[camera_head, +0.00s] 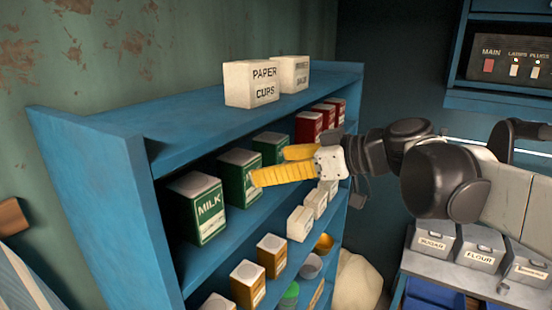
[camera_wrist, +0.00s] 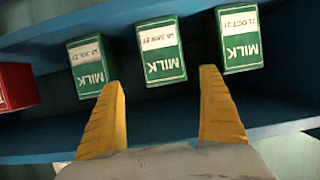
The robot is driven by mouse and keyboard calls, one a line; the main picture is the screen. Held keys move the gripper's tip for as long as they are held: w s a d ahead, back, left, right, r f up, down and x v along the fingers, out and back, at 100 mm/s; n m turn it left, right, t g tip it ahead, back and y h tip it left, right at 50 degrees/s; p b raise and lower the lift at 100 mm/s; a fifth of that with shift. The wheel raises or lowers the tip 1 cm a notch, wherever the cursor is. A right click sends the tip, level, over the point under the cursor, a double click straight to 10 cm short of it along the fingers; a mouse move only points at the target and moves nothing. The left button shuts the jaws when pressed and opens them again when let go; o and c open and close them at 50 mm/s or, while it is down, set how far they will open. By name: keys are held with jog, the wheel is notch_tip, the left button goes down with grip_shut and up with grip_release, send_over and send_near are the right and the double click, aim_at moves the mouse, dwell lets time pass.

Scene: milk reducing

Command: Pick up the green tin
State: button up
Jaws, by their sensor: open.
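Three green milk tins stand in a row on the upper shelf: a near one (camera_head: 198,210), a middle one (camera_head: 236,178) and a far one (camera_head: 270,146). In the wrist view they appear upside down, with the middle tin (camera_wrist: 161,52) between two others (camera_wrist: 89,66) (camera_wrist: 239,40). My gripper (camera_head: 268,167) has two yellow fingers, spread apart and empty. It reaches in from the right, in front of the middle tin. In the wrist view my gripper (camera_wrist: 162,78) has its fingers either side of the middle tin's face.
Red tins (camera_head: 309,125) stand farther along the same shelf. White cartons (camera_head: 299,223) and brown-orange tins (camera_head: 248,284) stand on lower shelves. Sugar and flour bins (camera_head: 433,242) are at right.

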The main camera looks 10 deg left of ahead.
aim_at(240, 174)
jog(key=x, duration=0.4)
jog(key=shift+s, duration=0.25)
jog(key=x, duration=0.2)
jog(key=p+x, duration=0.1)
jog(key=x, duration=0.2)
jog(key=shift+s+f+p, duration=0.1)
jog(key=shift+f+p, duration=0.2)
jog(key=shift+f, duration=0.1)
jog(key=shift+a+f, duration=0.1)
jog(key=c, duration=1.5)
